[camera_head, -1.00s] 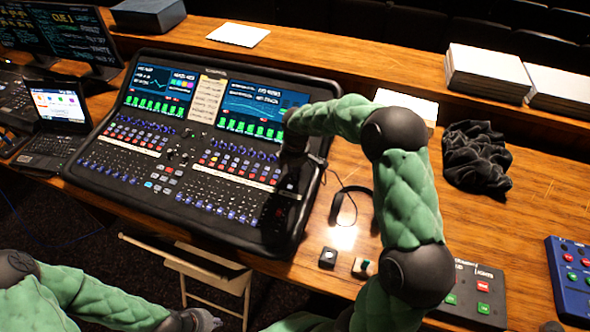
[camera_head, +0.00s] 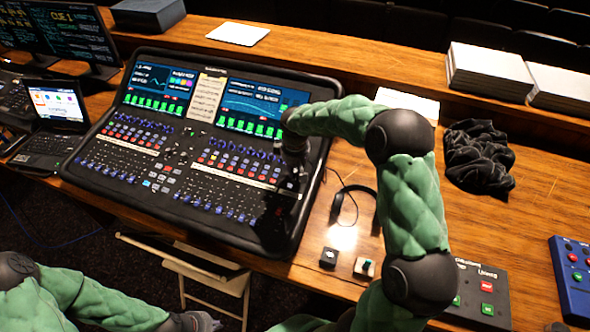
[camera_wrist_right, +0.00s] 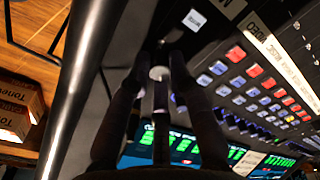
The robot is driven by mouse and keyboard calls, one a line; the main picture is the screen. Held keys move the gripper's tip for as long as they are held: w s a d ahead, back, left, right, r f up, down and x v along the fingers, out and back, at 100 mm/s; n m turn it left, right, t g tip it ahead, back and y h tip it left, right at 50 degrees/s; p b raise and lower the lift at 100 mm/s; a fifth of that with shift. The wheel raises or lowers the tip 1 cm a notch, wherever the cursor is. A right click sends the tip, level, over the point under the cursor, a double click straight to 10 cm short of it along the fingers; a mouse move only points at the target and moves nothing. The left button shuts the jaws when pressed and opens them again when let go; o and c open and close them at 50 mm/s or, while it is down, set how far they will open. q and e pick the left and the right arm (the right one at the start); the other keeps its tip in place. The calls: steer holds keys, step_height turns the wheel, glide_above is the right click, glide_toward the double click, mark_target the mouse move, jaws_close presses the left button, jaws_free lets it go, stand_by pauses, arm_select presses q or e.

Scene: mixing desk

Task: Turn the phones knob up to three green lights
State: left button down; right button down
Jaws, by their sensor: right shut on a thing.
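The mixing desk (camera_head: 110,165) fills the left middle of the head view, with two lit screens, rows of buttons and faders. My right gripper (camera_head: 288,186) points down at the right edge of the desk. In the right wrist view my right gripper (camera_wrist_right: 160,64) has its dark fingers on both sides of a small grey round knob (camera_wrist_right: 159,74) and is shut on it. The fingers hide part of the knob, and no light beside it is readable. My left gripper (camera_head: 197,321) is low at the bottom edge, away from the desk; its fingers are too unclear to tell.
A headset (camera_head: 342,205) lies just right of the desk, near two small boxes (camera_head: 328,257). A crumpled black cloth (camera_head: 478,158), paper stacks (camera_head: 490,72) and a button box (camera_head: 482,295) are further right. A laptop (camera_head: 57,115) stands left. A folding stool (camera_head: 195,270) is in front.

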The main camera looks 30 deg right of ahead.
steer(key=shift+m, duration=0.6)
steer(key=shift+w, duration=0.1)
steer(key=c, duration=1.1)
jaws_free()
steer(key=shift+c, duration=0.2)
steer(key=shift+r, duration=0.1)
step_height(320, 180, up, 12)
steer(key=s, duration=0.1)
steer(key=shift+s+a, duration=0.25)
steer(key=shift+a, duration=0.2)
steer(key=shift+f, duration=0.2)
